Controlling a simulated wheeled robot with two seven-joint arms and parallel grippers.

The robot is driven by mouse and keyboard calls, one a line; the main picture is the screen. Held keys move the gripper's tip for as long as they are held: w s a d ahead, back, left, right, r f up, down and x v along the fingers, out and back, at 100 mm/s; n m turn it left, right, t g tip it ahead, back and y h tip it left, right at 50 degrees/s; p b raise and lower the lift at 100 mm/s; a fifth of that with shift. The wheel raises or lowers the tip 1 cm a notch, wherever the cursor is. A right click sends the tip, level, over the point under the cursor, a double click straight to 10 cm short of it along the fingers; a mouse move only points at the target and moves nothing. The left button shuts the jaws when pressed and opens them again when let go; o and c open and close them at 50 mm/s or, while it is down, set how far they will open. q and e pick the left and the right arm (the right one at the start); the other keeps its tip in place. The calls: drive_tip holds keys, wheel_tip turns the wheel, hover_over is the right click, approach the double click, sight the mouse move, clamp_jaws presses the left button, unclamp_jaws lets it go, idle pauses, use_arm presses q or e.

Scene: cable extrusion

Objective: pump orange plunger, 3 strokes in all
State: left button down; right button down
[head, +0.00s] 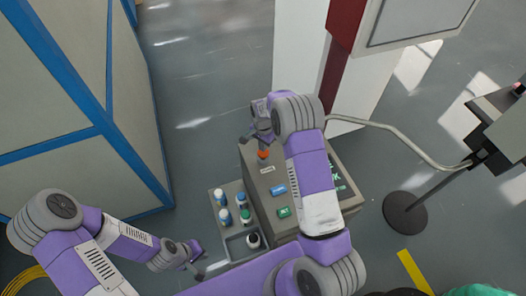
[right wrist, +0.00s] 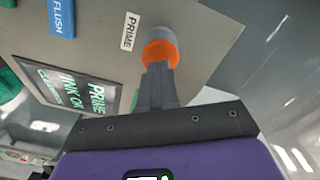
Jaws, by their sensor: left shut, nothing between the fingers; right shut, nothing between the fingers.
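The orange plunger (head: 263,154) stands on top of the grey machine (head: 251,163), near its far left corner. In the right wrist view the orange plunger (right wrist: 160,54) has a grey part at its far end and sits beside the PRIME label (right wrist: 130,31). My right gripper (head: 262,139) is shut and empty, with its fingers at the plunger; its fingertips (right wrist: 158,70) overlap the plunger in the wrist view. I cannot tell whether they touch it. My left gripper (head: 200,268) is shut and empty, low at the left, apart from the machine.
A grey tray (head: 214,206) with several small bottles stands left of the machine. A blue FLUSH button (head: 278,190), a green button (head: 284,212) and a screen (head: 343,180) are on the machine top. A blue-framed panel wall (head: 130,150) stands at the left. A bent pipe (head: 400,136) runs to the right.

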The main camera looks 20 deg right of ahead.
drive_tip(key=shift+f, duration=0.2)
idle(0.4)
drive_tip(key=shift+f+b, duration=1.4)
drive_tip(key=shift+f, duration=0.3)
drive_tip(key=shift+r, duration=0.1)
drive_tip(key=shift+r+p, duration=1.2)
drive_tip(key=shift+r, duration=0.6)
drive_tip(key=shift+r, duration=0.1)
wheel_tip(320, 180, up, 6)
drive_tip(key=p, duration=0.4)
